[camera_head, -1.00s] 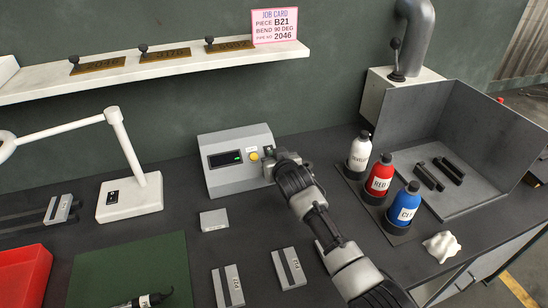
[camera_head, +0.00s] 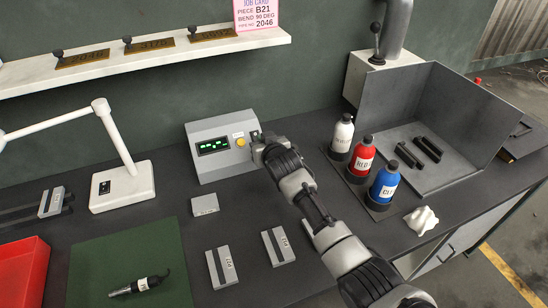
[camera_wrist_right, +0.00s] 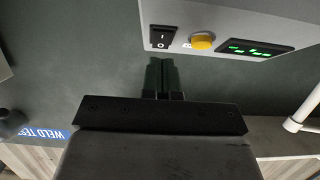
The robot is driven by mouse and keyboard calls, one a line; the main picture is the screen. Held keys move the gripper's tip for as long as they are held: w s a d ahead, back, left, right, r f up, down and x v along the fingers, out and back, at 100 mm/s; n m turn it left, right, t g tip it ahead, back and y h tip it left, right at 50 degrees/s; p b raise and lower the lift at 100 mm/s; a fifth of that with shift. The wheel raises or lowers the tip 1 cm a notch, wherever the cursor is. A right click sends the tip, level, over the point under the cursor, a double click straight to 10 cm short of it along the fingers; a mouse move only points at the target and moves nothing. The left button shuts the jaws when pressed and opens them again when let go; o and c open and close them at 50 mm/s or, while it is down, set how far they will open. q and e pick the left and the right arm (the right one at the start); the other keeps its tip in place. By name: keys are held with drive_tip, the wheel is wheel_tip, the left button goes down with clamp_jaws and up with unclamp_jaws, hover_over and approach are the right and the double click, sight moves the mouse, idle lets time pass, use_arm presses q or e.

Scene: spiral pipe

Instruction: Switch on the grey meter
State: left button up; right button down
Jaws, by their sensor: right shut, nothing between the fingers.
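The grey meter (camera_head: 222,155) stands on the dark bench against the wall. Its display (camera_head: 213,146) is lit with green characters, and a yellow button (camera_head: 240,142) sits right of it. In the right wrist view the meter (camera_wrist_right: 225,12) is upside down at the top, with its lit display (camera_wrist_right: 255,48), yellow button (camera_wrist_right: 202,41) and black rocker switch (camera_wrist_right: 162,37). My right gripper (camera_head: 262,143) is at the meter's right end and hides the switch in the head view. Its fingers (camera_wrist_right: 163,75) are shut and empty, just below the switch in the wrist view. My left gripper is out of view.
White, red (camera_head: 361,160) and blue (camera_head: 383,186) bottles stand right of my arm. A grey open booth (camera_head: 420,110) is behind them. A white lamp (camera_head: 122,185) stands left of the meter. Grey blocks (camera_head: 221,268) lie in front, beside a green mat (camera_head: 95,265).

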use_arm(q)
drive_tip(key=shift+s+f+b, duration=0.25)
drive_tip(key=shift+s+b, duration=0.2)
drive_tip(key=shift+b, duration=0.45)
use_arm(e)
drive_tip(key=f+v, duration=0.2)
drive_tip(key=v, duration=0.8)
drive_tip(key=shift+s, duration=0.5)
drive_tip(key=shift+d, duration=0.1)
